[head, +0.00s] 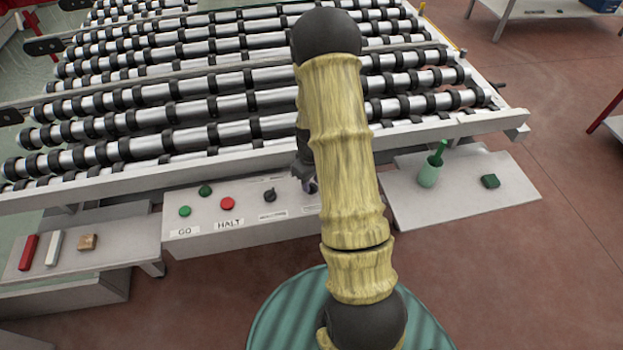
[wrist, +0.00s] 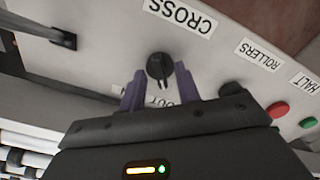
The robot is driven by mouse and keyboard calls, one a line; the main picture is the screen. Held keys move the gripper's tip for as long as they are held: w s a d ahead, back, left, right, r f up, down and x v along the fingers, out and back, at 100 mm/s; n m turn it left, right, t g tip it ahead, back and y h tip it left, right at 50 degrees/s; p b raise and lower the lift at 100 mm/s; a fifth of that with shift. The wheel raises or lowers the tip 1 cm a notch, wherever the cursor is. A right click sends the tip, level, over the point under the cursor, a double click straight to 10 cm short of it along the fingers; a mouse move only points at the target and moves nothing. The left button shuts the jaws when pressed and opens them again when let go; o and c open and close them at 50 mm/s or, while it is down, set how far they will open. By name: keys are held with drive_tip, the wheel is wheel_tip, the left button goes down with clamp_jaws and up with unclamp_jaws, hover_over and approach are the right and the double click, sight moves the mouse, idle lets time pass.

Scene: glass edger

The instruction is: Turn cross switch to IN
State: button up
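The cross switch (wrist: 160,66) is a round black knob on a pale panel, under the upside-down CROSS label (wrist: 180,15) in the wrist view. A small label partly hidden by my gripper, apparently OUT (wrist: 160,101), lies on the knob's near side. Which way the knob points is hard to tell. My gripper (wrist: 159,75) has two purple fingers spread apart, one on each side of the knob. I see a gap between them and the knob; contact is not clear. In the head view my arm hides the cross switch and most of my gripper (head: 309,182).
The rollers switch (head: 270,195), the red HALT button (head: 228,204) and the green GO button (head: 185,211) sit left on the same panel (head: 240,238). A roller conveyor (head: 150,187) stands behind.

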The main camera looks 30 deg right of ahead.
drive_tip(key=shift+f, duration=0.1)
clamp_jaws()
